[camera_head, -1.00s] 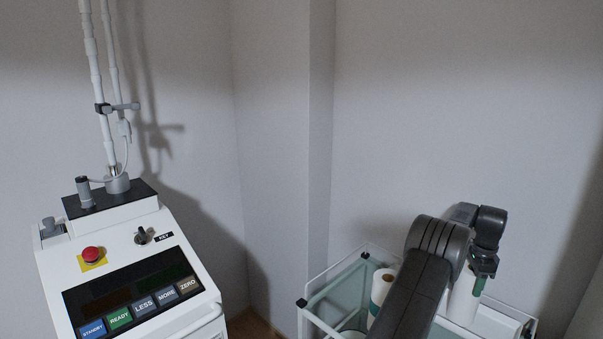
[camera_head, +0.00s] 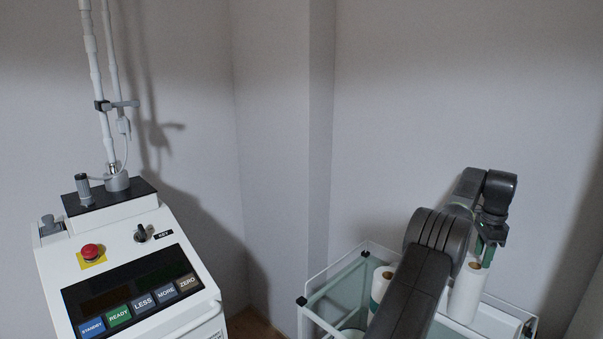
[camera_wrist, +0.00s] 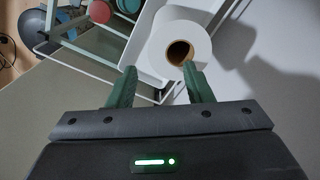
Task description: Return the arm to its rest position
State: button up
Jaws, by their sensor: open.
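My gripper (camera_head: 487,252) is at the end of my dark arm at the right in the head view, above a glass-sided cart. In the wrist view, my gripper (camera_wrist: 160,78) shows two green fingers spread apart with nothing between them. A white paper roll (camera_head: 466,295) stands upright in the cart just below the gripper. In the wrist view, the roll (camera_wrist: 168,28) shows its brown core close beyond the fingertips. From these views I cannot tell the exact gap between the fingers and the roll.
The cart (camera_head: 320,318) has white rails and holds another roll (camera_head: 380,284) beside my arm. A white console (camera_head: 180,262) with a red button (camera_head: 91,251) and labelled keys stands at the left.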

aim_at(477, 271)
notch_tip(477, 271, down, 10)
jog(key=p, duration=0.1)
notch_tip(477, 271, up, 4)
jog(key=shift+s+a+r+p, duration=0.1)
jog(key=shift+r+p, duration=0.15)
jog(key=shift+p, duration=0.7)
jog(key=shift+r, duration=0.35)
